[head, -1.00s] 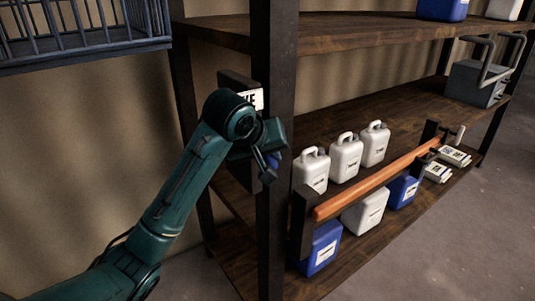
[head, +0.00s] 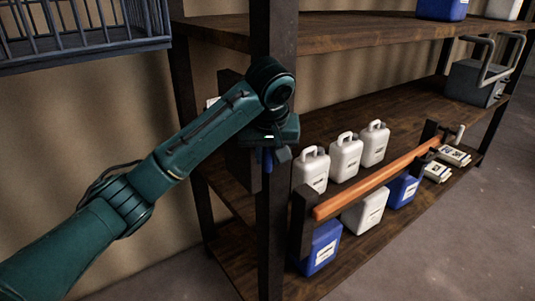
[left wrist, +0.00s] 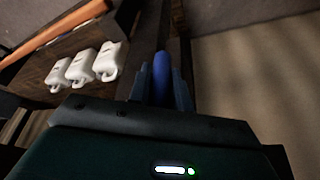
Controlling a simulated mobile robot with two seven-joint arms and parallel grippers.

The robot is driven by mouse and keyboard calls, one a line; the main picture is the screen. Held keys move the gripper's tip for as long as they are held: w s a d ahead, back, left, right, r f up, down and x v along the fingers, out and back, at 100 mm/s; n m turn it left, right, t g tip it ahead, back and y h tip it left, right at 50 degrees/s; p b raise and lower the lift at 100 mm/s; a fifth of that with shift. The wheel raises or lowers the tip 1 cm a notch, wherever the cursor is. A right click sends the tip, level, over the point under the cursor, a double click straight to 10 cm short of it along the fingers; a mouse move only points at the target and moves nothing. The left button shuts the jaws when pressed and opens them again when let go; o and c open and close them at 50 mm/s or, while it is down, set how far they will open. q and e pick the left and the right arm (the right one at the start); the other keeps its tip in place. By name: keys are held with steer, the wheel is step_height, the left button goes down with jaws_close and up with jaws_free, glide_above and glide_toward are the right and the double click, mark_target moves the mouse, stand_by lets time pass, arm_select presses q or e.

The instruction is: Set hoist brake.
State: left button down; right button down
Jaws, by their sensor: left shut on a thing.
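The hoist brake looks to be a dark plate (head: 238,165) on the shelf's front post, with a blue handle (head: 267,160). A sliver of its white label (head: 211,102) shows; my arm hides the rest. My left gripper (head: 270,153) is at the handle, pointing down in the head view. In the left wrist view the blue handle (left wrist: 162,74) stands between the two fingers of my left gripper (left wrist: 162,88), which are shut on it. The handle's pivot is hidden. My right gripper is in neither view.
White jugs (head: 346,157) and blue jugs (head: 322,247) stand on the lower shelves, right of the post (head: 274,210). An orange bar (head: 375,180) runs along the shelf front. A barred cage (head: 85,35) hangs at upper left. The floor at right is clear.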

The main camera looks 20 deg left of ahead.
arm_select(q)
steer(key=c, duration=1.3)
jaws_free()
steer(key=shift+s+r, duration=0.15)
steer(key=shift+r, duration=0.4)
steer(key=v, duration=1.2)
